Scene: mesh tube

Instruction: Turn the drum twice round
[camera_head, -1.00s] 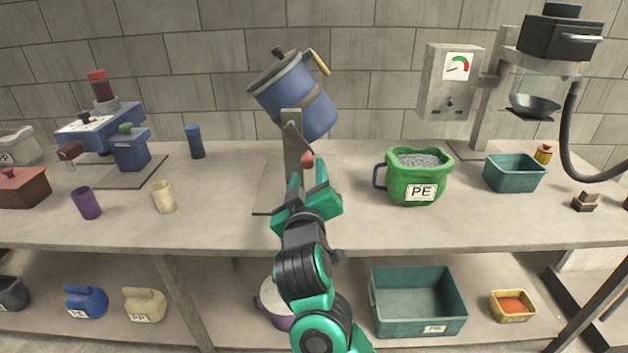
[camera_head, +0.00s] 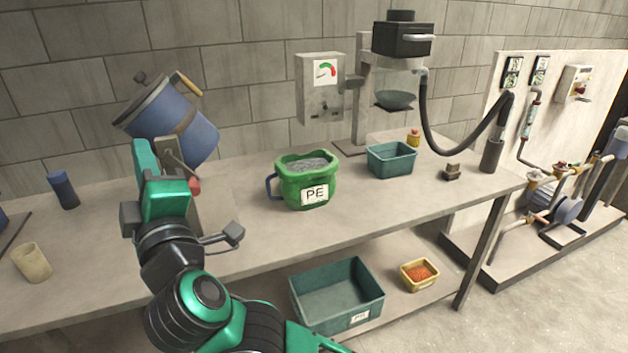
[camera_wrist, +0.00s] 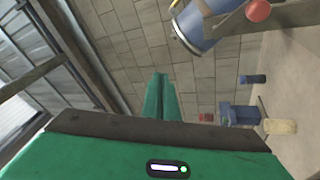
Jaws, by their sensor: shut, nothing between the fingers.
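The drum (camera_head: 185,128) is a blue cylinder with a grey rim and a yellow handle, held tilted on a grey stand (camera_head: 212,212). A crank with a red knob (camera_head: 194,186) is on its near side, the knob low. My gripper (camera_head: 146,152) is in front of the drum, left of the knob, and hides part of the drum and stand. In the wrist view the green fingers (camera_wrist: 160,85) are together and empty. The drum (camera_wrist: 205,22) and red knob (camera_wrist: 258,10) show there at upper right, apart from the fingers.
A green PE bucket (camera_head: 306,182) stands right of the stand. A teal bin (camera_head: 391,160) and a machine with a hose (camera_head: 403,40) are farther right. A cream cup (camera_head: 32,262) and a dark blue cup (camera_head: 63,190) are left. The front bench between bucket and edge is clear.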

